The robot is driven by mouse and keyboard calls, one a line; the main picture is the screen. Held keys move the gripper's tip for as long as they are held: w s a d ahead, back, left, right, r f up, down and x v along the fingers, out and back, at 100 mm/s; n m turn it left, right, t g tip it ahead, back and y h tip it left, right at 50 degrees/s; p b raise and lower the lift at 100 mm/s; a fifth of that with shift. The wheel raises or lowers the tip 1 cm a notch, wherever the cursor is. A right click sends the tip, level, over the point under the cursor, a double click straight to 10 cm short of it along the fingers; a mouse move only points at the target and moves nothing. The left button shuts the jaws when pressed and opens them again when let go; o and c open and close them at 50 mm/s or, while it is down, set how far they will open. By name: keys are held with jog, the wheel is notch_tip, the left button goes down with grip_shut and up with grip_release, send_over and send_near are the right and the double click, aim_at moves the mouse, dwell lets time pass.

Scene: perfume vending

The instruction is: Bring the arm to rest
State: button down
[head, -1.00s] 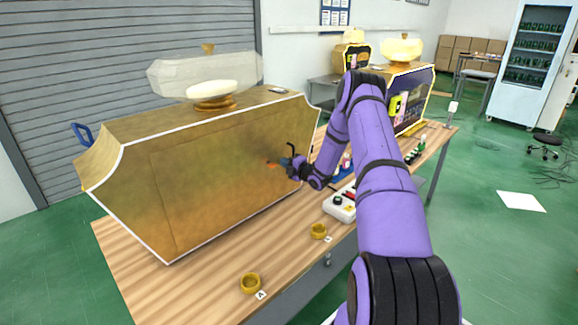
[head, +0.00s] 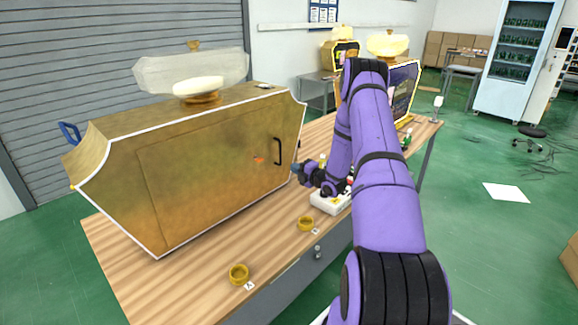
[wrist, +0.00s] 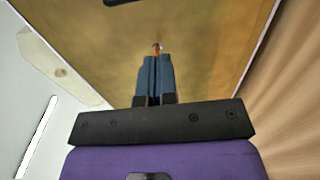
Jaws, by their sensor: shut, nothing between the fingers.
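My gripper (head: 296,170) is at the end of the purple arm, just right of the large gold cabinet (head: 200,185) on the wooden table (head: 180,280). In the wrist view my gripper (wrist: 155,62) has its two blue fingers together, with nothing between them. The cabinet's gold front (wrist: 110,50) fills the view beyond the fingertips. The cabinet's door is closed, and its black handle (head: 278,151) stands clear of my gripper.
Two gold rings (head: 238,274) sit by small labels along the table's front. A white control box (head: 328,203) stands below my wrist, with small bottles beside it. A second dark-fronted machine (head: 403,88) stands farther back. Open green floor lies right of the table.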

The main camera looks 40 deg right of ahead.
jog(key=shift+s, duration=0.45)
jog(key=w+a+r+m+g+h, duration=0.15)
jog(key=a+r, duration=0.25)
jog(key=r, duration=0.4)
jog(key=a+r+m+g+h, duration=0.1)
jog(key=a+r+m+g, duration=0.15)
jog(key=r, duration=0.55)
jog(key=w+a+r+m+g+h, duration=0.1)
jog(key=a+r+m, duration=0.1)
jog(key=a+r, duration=0.45)
jog(key=s+a+r+m+g+h, duration=0.1)
jog(key=s+a+r+m+g, duration=0.2)
jog(key=s+a+r+m, duration=0.55)
jog(key=s+a+r+m+g+y, duration=0.1)
jog(key=s+a, duration=0.4)
jog(key=s, duration=0.5)
jog(key=s+a+r+m+g, duration=0.2)
jog(key=s+a, duration=0.3)
jog(key=s, duration=0.6)
jog(key=s+a+r+m+g+y, duration=0.1)
jog(key=s+a+r, duration=0.2)
jog(key=s+a, duration=0.3)
jog(key=s, duration=0.4)
jog(key=shift+s+r+m+g+y, duration=0.15)
jog(key=shift+r+m+g+y, duration=0.05)
jog(key=shift+m+g+y, duration=0.2)
jog(key=shift+a, duration=0.1)
